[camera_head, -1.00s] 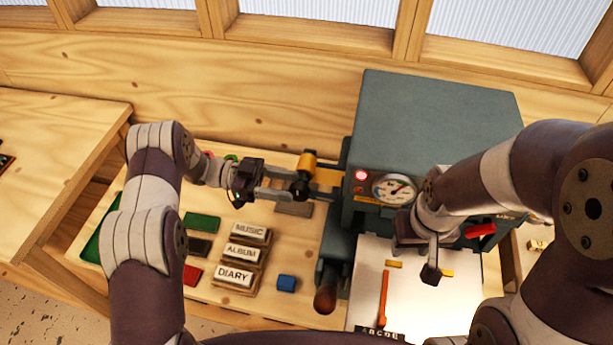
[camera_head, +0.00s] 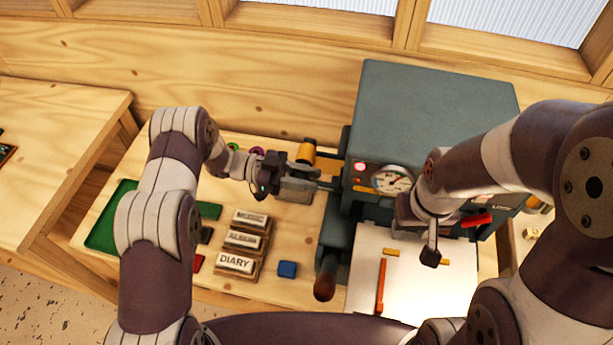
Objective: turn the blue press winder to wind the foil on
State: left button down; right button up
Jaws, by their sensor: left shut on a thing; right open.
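The blue-grey press (camera_head: 435,105) stands at the right centre, with a round gauge and a lit red lamp on its front. A gold foil roll (camera_head: 307,150) shows at its left side. My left gripper (camera_head: 306,187) is beside the press's left side, just below the gold roll in the picture. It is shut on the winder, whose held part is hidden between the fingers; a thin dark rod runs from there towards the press. My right gripper (camera_head: 430,256) is open and empty over the white plate in front of the press, its fingers partly hidden by its own body.
Labelled blocks (camera_head: 237,263), one reading DIARY, and a small blue block (camera_head: 287,269) lie on the left of the bench. A green tray (camera_head: 102,235) is further left. A lever with a brown knob (camera_head: 324,287) points forward. A red handle (camera_head: 476,220) is at the press's right.

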pick_arm(q)
jog(key=y, duration=0.2)
jog(key=y+p, duration=0.1)
jog(key=shift+s+d+f+t, duration=0.1)
jog(key=shift+d+f+t, duration=0.1)
jog(key=shift+d+t, duration=0.1)
jog(key=shift+f+t+y+p, duration=0.2)
jog(key=shift+y+p, duration=0.35)
jog(key=shift+y, duration=0.35)
jog(key=shift+f+t+y+p, duration=0.2)
jog(key=shift+y+p, duration=0.3)
jog(key=shift+y, duration=0.4)
jog(key=shift+f, duration=0.1)
jog(key=c, duration=0.9)
grip_release()
jog(key=shift+d, duration=0.1)
